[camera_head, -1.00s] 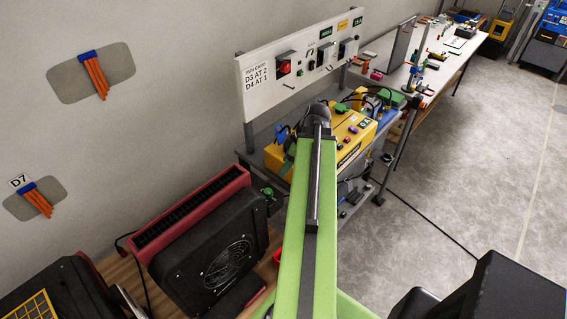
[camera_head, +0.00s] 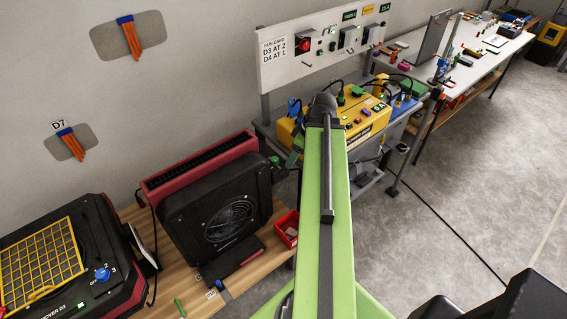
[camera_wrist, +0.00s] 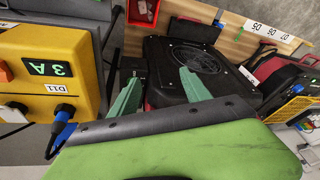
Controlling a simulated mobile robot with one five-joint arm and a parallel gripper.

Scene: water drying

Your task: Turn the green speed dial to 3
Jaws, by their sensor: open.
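A small green knob-like part (camera_head: 276,161) sits at the right side of the black fan dryer (camera_head: 222,212) in the head view. Its markings are too small to read, and I cannot tell if it is the speed dial. A blue dial (camera_head: 102,273) with OFF and number marks is on the dryer labelled D3 (camera_head: 75,300) at the lower left. In the wrist view my gripper (camera_wrist: 158,88) is open and empty, its two green fingers apart before the black fan dryer (camera_wrist: 180,65). In the head view my arm hides most of the gripper.
A yellow box (camera_head: 359,128) with plugs stands beyond the arm, under a white wall panel (camera_head: 320,45); the yellow box is also close at left in the wrist view (camera_wrist: 40,70). A red bin (camera_head: 287,228) is on the wooden bench (camera_head: 185,275).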

